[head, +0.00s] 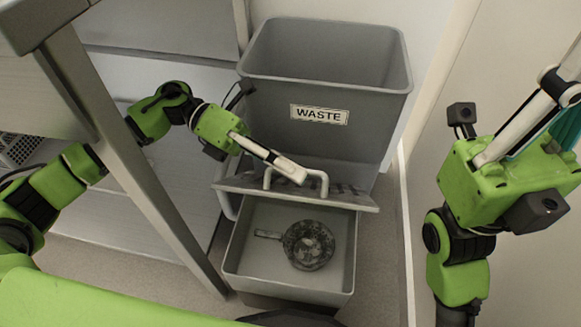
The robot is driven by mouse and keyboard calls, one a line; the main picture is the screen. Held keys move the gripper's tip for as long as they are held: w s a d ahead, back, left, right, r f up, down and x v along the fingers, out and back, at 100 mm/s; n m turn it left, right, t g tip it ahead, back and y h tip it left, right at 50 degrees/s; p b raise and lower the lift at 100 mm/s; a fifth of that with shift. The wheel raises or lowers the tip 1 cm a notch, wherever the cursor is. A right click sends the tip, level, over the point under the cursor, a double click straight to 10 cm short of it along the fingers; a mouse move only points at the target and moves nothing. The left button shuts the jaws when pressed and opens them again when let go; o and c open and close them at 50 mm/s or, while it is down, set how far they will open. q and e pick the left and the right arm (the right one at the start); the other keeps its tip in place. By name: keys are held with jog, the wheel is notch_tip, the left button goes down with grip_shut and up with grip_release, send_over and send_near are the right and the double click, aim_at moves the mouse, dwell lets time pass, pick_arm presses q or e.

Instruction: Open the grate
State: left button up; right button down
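The grate (235,183) is a grey metal panel with a raised bar handle (324,180). It stands tilted up at the back of an open grey box (345,240), below the waste bin. The inside of the box is exposed in front of it. My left gripper (292,168) reaches in from the left, with its pale fingers at the middle of the handle. The fingers appear closed on the bar, though they hide part of it. My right gripper (545,110) is raised at the right edge, away from the grate. Its fingertips are cut off by the frame.
A dark round pan-like object (308,245) with a short handle lies in the box. A large grey bin labelled WASTE (375,95) stands behind. A metal table leg (150,185) is close to my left arm. A pale wall edge (403,220) runs along the right.

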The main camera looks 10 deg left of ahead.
pick_arm(q)
grip_shut()
jog(key=w+r, duration=0.2)
jog(key=w, duration=0.3)
jog(key=shift+w+r, duration=0.3)
jog(key=shift+o, duration=1.9)
grip_release()
jog(key=v, duration=1.2)
